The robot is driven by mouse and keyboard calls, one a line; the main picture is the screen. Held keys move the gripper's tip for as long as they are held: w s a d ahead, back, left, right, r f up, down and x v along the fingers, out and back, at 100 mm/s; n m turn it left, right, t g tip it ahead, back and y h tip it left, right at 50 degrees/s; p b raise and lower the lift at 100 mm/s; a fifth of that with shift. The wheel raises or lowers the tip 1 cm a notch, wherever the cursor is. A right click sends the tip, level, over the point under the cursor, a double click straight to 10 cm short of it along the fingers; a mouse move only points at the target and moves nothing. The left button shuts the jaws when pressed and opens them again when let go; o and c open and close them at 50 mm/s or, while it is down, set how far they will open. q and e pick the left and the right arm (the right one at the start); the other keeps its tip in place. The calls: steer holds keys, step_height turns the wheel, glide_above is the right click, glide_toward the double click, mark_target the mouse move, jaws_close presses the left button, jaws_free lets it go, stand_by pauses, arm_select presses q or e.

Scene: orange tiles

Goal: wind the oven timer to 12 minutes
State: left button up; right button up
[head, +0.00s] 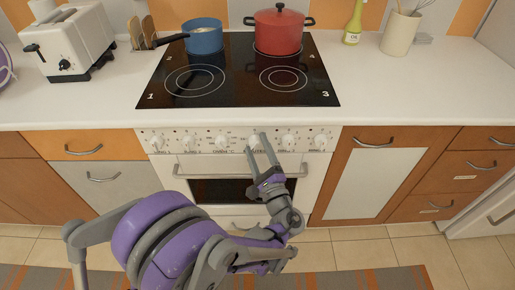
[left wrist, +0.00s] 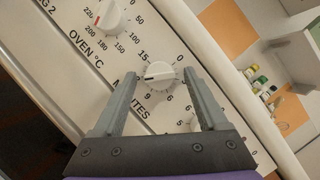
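The oven timer knob (left wrist: 160,75) is white and round, above the word MINUTES in the left wrist view. Its scale shows 0, 15, 9 and 6. A dark mark on its left side points between 15 and 9, where a finger covers the scale. My left gripper (left wrist: 163,72) is open, with one finger on each side of the knob and apparent small gaps; I cannot tell if either touches. In the head view, my left gripper (head: 258,142) reaches up to the oven's control panel (head: 180,140) and partly covers the timer. My right gripper is out of view.
The oven temperature knob (left wrist: 108,17) is beside the timer. The oven handle (head: 190,174) runs below the panel, under my gripper. Above are the black hob (head: 225,85), a red pot (head: 278,32) and a blue pan (head: 203,40). Floor shows at the right.

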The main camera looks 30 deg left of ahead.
arm_select(q)
steer(key=v, duration=1.1)
steer(key=shift+a, duration=0.1)
